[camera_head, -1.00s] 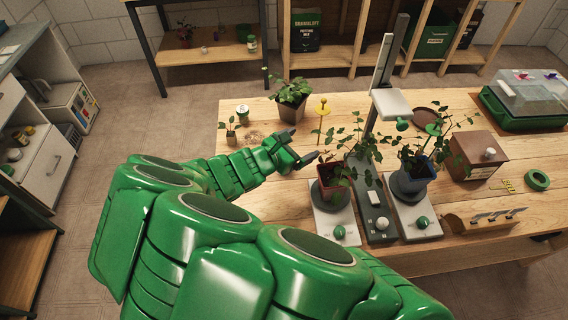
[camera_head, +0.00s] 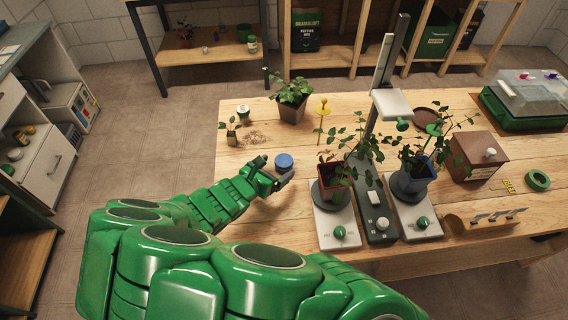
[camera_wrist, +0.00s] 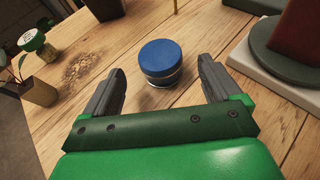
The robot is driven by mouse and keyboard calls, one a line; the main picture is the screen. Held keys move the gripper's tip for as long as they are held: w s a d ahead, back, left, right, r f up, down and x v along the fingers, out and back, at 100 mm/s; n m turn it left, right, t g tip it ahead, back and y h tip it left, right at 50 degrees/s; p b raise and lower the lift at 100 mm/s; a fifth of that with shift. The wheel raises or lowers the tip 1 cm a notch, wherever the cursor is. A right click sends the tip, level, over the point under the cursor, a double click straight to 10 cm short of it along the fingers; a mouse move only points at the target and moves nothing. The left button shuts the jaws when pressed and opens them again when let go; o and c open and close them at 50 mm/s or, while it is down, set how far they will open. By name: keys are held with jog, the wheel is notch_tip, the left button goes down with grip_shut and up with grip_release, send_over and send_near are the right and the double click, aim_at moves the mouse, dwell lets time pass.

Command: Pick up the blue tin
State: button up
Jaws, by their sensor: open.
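The blue tin (camera_head: 284,161) stands upright on the wooden table, a short round tin with a blue lid and a pale lower side. In the wrist view the tin (camera_wrist: 160,61) is ahead of the fingertips, roughly midway between them. My gripper (camera_wrist: 162,82) is open and empty, its two dark fingers spread wider than the tin. In the head view my gripper (camera_head: 278,180) is low over the table, just in front of the tin. Part of the tin's near side is hidden there by the gripper.
A scale-like stand (camera_head: 376,215) with two potted plants (camera_head: 333,183) (camera_head: 409,180) is right of the gripper. The table (camera_head: 262,213) is clear around the blue tin.

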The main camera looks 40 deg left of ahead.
aim_at(280, 165)
jog(key=shift+x, duration=2.7)
jog(key=c, duration=1.1)
jog(key=shift+r, duration=0.1)
jog(key=shift+r, duration=4.95)
